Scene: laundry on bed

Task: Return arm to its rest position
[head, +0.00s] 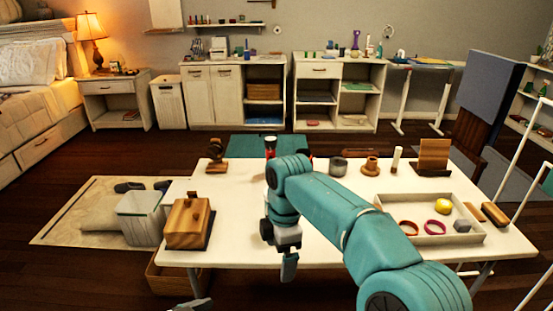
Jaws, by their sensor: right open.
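My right arm, teal, reaches in from the lower right and bends down over the white table (330,218). My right gripper (288,264) hangs at the table's front edge, pointing down, with nothing seen in it; it is open. A small grey tip at the bottom edge, left of centre, looks like part of my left gripper (194,304). The rest of that gripper is out of frame, so its jaws cannot be judged.
A wooden box (188,222) stands at the table's left. A tray (462,237) with bracelets and a yellow item lies at the right. Cups (370,166) and a wooden stand (433,156) line the back.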

